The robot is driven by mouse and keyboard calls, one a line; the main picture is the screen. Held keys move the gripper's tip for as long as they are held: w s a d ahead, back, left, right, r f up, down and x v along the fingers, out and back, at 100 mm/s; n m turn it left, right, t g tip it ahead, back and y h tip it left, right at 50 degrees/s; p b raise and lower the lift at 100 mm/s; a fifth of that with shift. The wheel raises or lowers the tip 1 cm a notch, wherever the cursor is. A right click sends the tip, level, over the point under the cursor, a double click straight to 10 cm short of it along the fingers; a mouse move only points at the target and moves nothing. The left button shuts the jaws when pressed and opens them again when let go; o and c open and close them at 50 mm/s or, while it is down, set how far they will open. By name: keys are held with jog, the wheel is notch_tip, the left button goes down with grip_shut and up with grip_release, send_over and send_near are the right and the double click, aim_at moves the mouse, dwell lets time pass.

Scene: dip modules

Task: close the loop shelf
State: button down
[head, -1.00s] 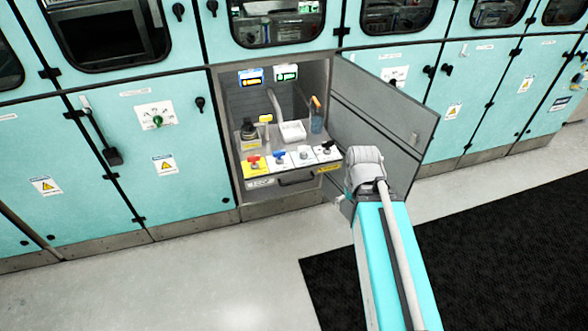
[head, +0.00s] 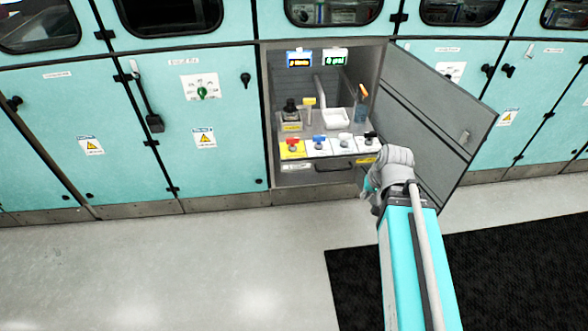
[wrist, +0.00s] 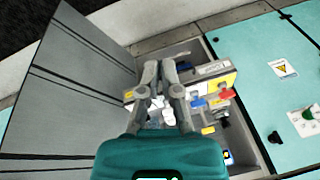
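The loop shelf (head: 285,167) stands pulled out of the lower cabinet opening. It carries a row of valves with red, blue, white and black handles, and a dark bar handle (head: 335,164) on its front. The shelf also shows in the wrist view (wrist: 214,71), beyond and right of my fingers. My gripper (wrist: 160,66) is open and empty, its two grey fingertips apart with a narrow gap. It appears in front of the shelf's handle side; I cannot tell whether it touches. In the head view my wrist hides most of the gripper.
The grey cabinet door (head: 430,120) stands open right of the shelf, close to my arm; it fills the left of the wrist view (wrist: 65,90). Left floor is clear.

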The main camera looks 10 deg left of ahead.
aim_at(291, 159)
jog(key=w+a+f+m+t+y+b, duration=0.2)
jog(key=w+a+f+t+b, duration=0.15)
jog(key=a+b, duration=0.35)
jog(key=w+a+f+m+t+y+b, duration=0.1)
jog(key=w+a+f+t+y+b, duration=0.2)
jog(key=a+b, duration=0.4)
jog(key=w+a+f+m+t+y+b, duration=0.2)
jog(key=w+a+t+b, duration=0.2)
jog(key=a+b, duration=0.35)
notch_tip(291, 159, down, 9)
jog(key=w+m+t+h+b, duration=0.2)
jog(key=m+t+h+b, duration=0.2)
jog(key=m+b, duration=0.6)
jog(key=a+b, duration=0.1)
jog(key=b, duration=0.1)
jog(key=shift+t+b, duration=0.35)
jog(key=shift+b, duration=0.05)
jog(key=x, duration=1.3)
jog(key=shift+w+f, duration=0.2)
jog(key=shift+w, duration=0.2)
jog(key=shift+w+a, duration=0.1)
